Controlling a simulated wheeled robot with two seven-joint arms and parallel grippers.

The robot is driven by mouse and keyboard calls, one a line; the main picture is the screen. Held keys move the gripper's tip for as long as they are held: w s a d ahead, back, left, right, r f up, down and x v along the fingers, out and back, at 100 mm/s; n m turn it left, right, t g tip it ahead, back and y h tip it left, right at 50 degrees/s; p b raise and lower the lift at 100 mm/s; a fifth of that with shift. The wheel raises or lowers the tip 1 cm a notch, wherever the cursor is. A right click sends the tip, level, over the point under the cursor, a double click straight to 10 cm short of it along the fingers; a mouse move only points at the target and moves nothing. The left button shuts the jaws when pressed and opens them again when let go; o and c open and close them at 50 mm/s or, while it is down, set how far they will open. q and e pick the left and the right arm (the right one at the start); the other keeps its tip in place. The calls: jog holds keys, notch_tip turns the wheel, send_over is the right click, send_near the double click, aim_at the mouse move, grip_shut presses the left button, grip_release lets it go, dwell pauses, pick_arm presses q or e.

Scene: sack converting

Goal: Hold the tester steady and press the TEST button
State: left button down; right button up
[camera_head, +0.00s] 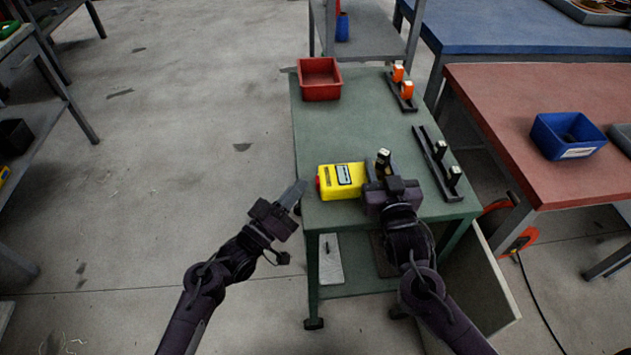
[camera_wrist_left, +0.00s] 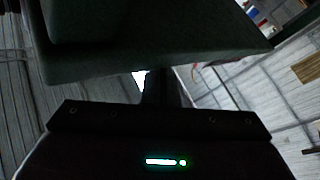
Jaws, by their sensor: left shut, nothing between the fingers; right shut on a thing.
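The yellow tester (camera_head: 341,181) lies near the front of the green cart top, with a pale display panel on its upper face. A red button (camera_head: 318,184) shows at its left end. My right gripper (camera_head: 372,180) is shut on the tester's right end and hides that part. My left gripper (camera_head: 297,190) is shut and empty, just left of the cart's edge. Its tip is a short way left of the red button, apart from it. The left wrist view shows the dark underside of something close above the gripper body; the tester cannot be made out there.
The green cart (camera_head: 345,116) carries a red bin (camera_head: 319,79) at its back left. A rack with orange items (camera_head: 407,90) and a dark rack with black items (camera_head: 440,151) stand on its right side. A red-topped table with a blue bin (camera_head: 568,136) is to the right. Floor is open at left.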

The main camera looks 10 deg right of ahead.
pick_arm(q)
jog(key=shift+d, duration=0.15)
dwell(0.3)
jog(key=shift+d, duration=0.25)
